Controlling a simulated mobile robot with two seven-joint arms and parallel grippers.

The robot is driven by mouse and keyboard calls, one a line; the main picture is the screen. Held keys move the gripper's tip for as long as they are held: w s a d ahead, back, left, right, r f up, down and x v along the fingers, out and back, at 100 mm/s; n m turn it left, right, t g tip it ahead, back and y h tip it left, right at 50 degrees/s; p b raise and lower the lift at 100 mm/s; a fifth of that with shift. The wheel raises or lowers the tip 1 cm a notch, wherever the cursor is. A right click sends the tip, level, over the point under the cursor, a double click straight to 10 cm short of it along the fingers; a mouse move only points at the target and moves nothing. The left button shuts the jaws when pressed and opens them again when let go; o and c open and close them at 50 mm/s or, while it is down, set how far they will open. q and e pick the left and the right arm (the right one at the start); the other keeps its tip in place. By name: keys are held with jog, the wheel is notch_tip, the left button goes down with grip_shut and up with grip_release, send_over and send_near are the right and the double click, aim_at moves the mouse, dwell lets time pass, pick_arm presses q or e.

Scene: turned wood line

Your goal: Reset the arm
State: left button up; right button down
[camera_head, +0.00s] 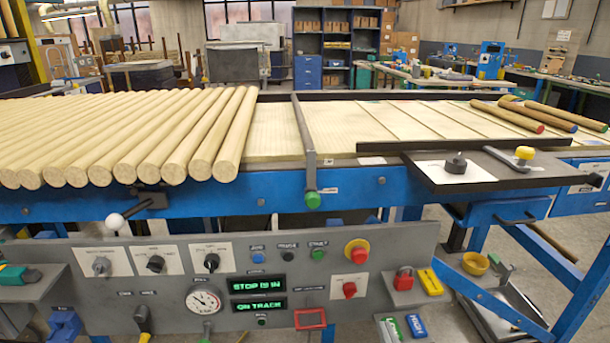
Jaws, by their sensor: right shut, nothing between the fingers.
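I can make out neither my left nor my right gripper in the head view, and no arm of mine stands out. A blue-framed bench (360,187) runs across the view, with a row of pale round wooden rods (130,130) lying side by side on its left half. A grey metal bar (303,130) crosses the bed right of the rods, with a green knob (313,200) at its near end. A dark plate (470,185) with a black knob (455,163) and a yellow-topped knob (523,155) is at the right.
A grey control panel (225,325) below carries knobs, a gauge (203,300) and green displays reading "STOP IS IN" and "ON TRACK". A red padlock (403,278) and a yellow block (430,282) lie on a small shelf. Several darker rods (540,115) lie at the far right.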

jog(key=s+d+f+m+g+p, duration=0.1)
jog(key=s+d+f+m+g, duration=0.15)
jog(key=s+f+m, duration=0.4)
jog(key=s+d+f+m+g+h+p, duration=0.1)
jog(key=f+m+g, duration=0.25)
jog(key=f, duration=0.55)
jog(key=s+d+f+m+g, duration=0.2)
jog(key=s+f+m, duration=0.25)
jog(key=f, duration=0.25)
pick_arm(q)
jog(key=s+a+f+p, duration=0.2)
jog(key=s+a, duration=0.3)
jog(key=s, duration=0.2)
jog(key=shift+s+f+y, duration=0.3)
jog(key=shift+s, duration=0.05)
pick_arm(e)
jog(key=s+f+m+g, duration=0.3)
jog(key=s+f+m, duration=0.2)
jog(key=s+m, duration=0.3)
jog(key=s+f+m+g, duration=0.3)
jog(key=s+f+m, duration=0.3)
jog(key=s+m, duration=0.3)
jog(key=s, duration=0.4)
jog(key=shift+a, duration=0.2)
